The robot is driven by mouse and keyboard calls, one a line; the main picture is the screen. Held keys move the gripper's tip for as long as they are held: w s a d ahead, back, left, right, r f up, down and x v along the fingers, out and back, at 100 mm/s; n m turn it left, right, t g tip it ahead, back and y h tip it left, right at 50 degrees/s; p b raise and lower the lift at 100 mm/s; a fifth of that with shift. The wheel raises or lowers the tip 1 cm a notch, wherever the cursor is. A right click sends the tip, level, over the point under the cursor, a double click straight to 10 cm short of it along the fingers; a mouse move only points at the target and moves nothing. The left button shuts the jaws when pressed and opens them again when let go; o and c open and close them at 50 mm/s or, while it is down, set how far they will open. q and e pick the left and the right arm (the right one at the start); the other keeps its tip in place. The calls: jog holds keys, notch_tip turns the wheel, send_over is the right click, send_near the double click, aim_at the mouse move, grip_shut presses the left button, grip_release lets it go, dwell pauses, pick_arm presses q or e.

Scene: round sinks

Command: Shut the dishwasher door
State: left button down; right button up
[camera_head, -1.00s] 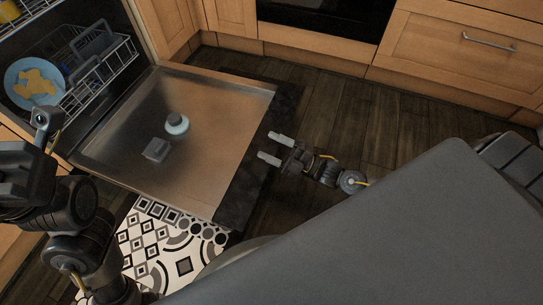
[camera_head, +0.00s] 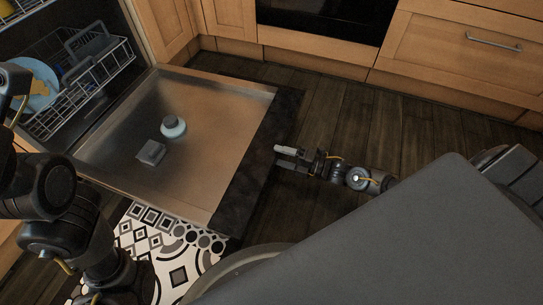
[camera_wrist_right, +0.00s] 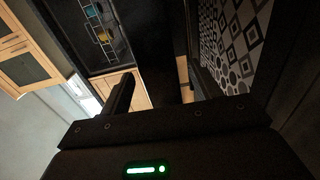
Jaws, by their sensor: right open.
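The dishwasher door (camera_head: 205,110) hangs fully open, folded down, with its metal inner face up and a dark panel (camera_head: 262,150) along its outer edge. My right gripper (camera_head: 284,157) is open at that edge. One finger shows above the panel's edge; the other is lower and partly hidden. In the right wrist view a dark band (camera_wrist_right: 157,45) runs between the fingers, likely the door edge, though contact cannot be told. My left arm (camera_head: 50,190) is at the left; its gripper's fingers cannot be made out.
The dishwasher's lower rack (camera_head: 90,90) holds a blue plate (camera_head: 38,90) and sits inside the machine. A patterned mat (camera_head: 165,250) lies below the door. Wooden cabinets (camera_head: 460,60) and an oven stand at the back. Dark floor (camera_head: 350,120) is clear right of the door.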

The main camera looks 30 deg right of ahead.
jog(key=b+x, duration=0.1)
jog(key=x, duration=0.2)
jog(key=shift+w+a+f, duration=0.1)
jog(key=shift+w+a, duration=0.25)
jog(key=shift+c, duration=0.4)
